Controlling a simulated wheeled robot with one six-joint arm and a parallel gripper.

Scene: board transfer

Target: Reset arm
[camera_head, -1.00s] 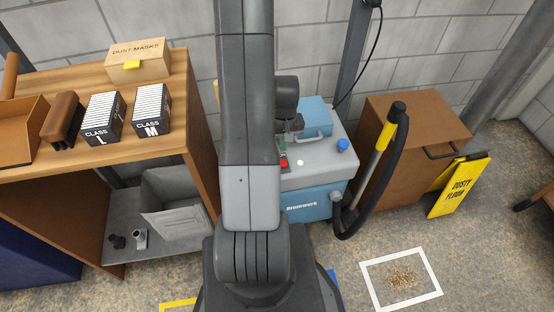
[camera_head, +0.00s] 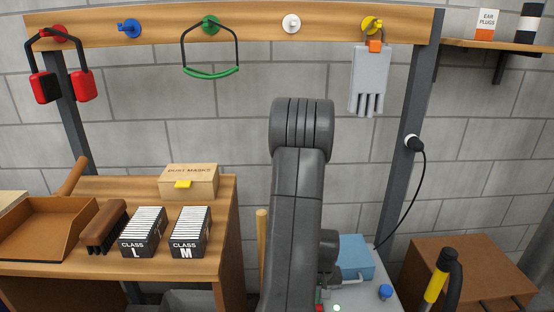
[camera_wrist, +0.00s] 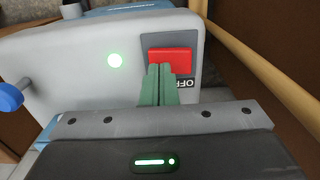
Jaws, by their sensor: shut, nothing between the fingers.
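My gripper (camera_wrist: 160,72) is shut and empty, its two green fingers together in the wrist view. The fingertips stand in front of the lower edge of a red switch (camera_wrist: 170,58) marked OFF; I cannot tell whether they touch it. A lit green lamp (camera_wrist: 115,60) sits left of the switch on the pale machine top (camera_wrist: 70,75). In the head view my arm (camera_head: 297,215) rises in the middle, bent at the top, and hides part of the machine. The lamp (camera_head: 337,308) shows at the bottom edge there.
A wooden bench (camera_head: 225,255) at left bears a dust mask box (camera_head: 188,182), filter boxes, a brush and a tray. A rail (camera_head: 250,25) with hanging gear spans the wall. A brown cabinet (camera_head: 470,265) and a yellow-black hose wand (camera_head: 437,285) stand right of the machine.

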